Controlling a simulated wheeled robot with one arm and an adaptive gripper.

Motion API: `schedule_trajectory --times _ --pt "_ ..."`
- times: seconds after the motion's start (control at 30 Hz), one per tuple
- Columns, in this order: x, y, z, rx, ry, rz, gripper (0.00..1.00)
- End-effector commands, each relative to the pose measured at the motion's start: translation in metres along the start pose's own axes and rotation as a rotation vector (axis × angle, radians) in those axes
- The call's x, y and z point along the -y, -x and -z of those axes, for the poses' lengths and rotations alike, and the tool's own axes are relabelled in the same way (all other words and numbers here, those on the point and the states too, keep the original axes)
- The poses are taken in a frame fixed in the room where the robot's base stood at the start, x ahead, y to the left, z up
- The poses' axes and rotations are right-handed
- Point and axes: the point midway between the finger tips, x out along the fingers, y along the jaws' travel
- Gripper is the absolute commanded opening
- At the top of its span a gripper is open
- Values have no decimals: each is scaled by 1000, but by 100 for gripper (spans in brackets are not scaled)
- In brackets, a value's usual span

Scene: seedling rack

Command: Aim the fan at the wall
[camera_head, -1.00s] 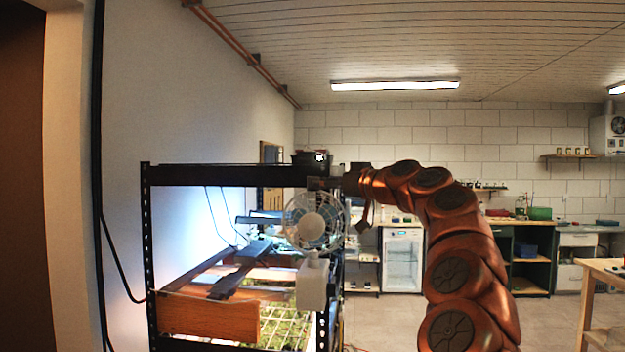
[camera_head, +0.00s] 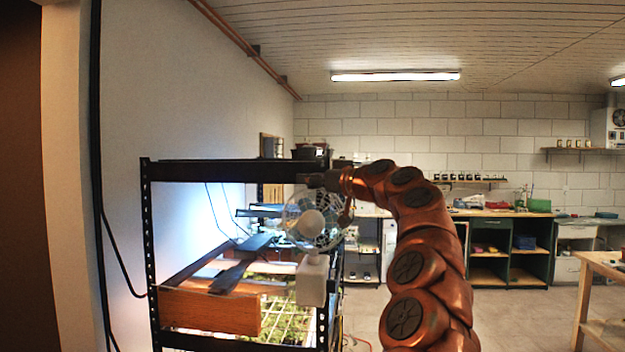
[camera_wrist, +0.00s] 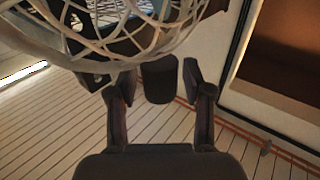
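The fan (camera_head: 329,231) has a round wire cage, a pale hub and a white box-shaped base, and is at the rack's right front post. Its cage faces roughly toward my head camera. The wall (camera_head: 185,90) is the plain pale one on the left, behind the rack. My gripper (camera_head: 311,181) is at the top of the fan cage. In the wrist view the cage (camera_wrist: 110,42) fills the upper part. A dark rounded piece (camera_wrist: 160,82) shows between my gripper's two spread fingers, with gaps on both sides. Whether anything touches is unclear.
The black rack (camera_head: 225,172) surrounds the fan's left side, with a top shelf just above my gripper's height. A wooden box (camera_head: 210,311), a dark lamp bar (camera_head: 240,268) and green seedlings are inside. A wooden table (camera_head: 600,264) stands right. Floor between is open.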

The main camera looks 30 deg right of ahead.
Motion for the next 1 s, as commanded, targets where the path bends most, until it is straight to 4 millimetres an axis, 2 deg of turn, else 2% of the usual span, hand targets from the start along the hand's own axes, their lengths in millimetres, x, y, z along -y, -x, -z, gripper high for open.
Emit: schedule_trajectory --times 0.07,0.43,0.83,1.0 --pt "0 0 0 0 0 0 39" --pt "0 0 0 0 0 0 0" --pt "0 0 0 0 0 2 0" --pt "9 -7 1 2 0 39 0"
